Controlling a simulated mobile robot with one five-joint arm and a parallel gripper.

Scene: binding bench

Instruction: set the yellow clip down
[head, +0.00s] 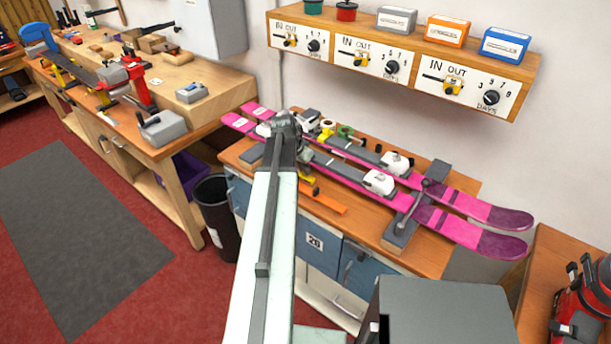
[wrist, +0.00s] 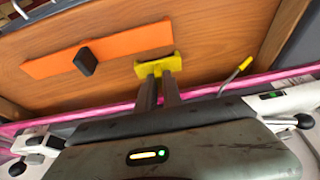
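The yellow clip (wrist: 153,65) is at the tips of my gripper (wrist: 160,80) in the wrist view. The two dark fingers are close together with the clip between their ends, and its wider bar shows beyond them. The wood bench top is behind the clip; I cannot tell whether the clip touches it. In the head view a bit of yellow, likely the clip (head: 306,177), shows just right of my arm. My gripper's fingers are hidden behind the arm there.
An orange bar (head: 323,199) lies on the bench (head: 355,225) near its front edge; it has a dark block in the wrist view (wrist: 100,48). Pink skis (head: 455,225) lie along the bench behind. A yellow-tipped tool (wrist: 235,75) lies right of the clip.

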